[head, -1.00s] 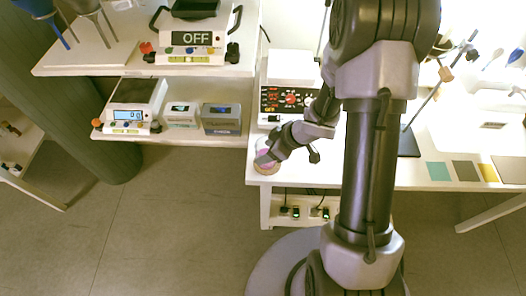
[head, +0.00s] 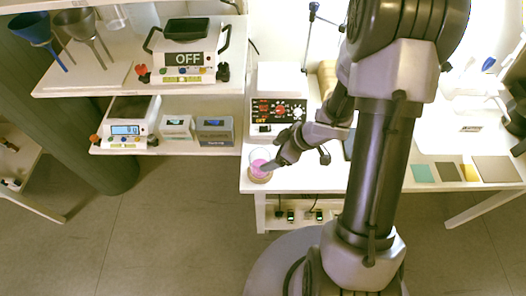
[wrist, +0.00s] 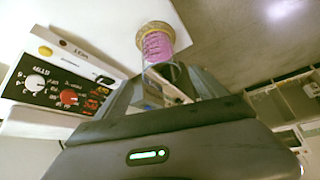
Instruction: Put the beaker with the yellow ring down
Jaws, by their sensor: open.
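A clear beaker with pink contents (head: 260,163) stands upright at the front left corner of the white table (head: 310,181), on a tan round base. The wrist view shows the beaker (wrist: 158,45) just beyond my fingers, with the tan disc around its far end. My gripper (head: 268,166) is at the beaker's right side in the head view. In the wrist view my gripper (wrist: 165,88) is open, its fingers spread on the near side of the beaker. Whether a finger still touches the glass is unclear.
A white device with red knobs (head: 278,112) stands behind the beaker. A shelf (head: 185,146) at left holds a scale and small boxes; a device reading OFF (head: 188,58) is above. Colored squares (head: 447,172) lie on the table's right. The table's front edge is close to the beaker.

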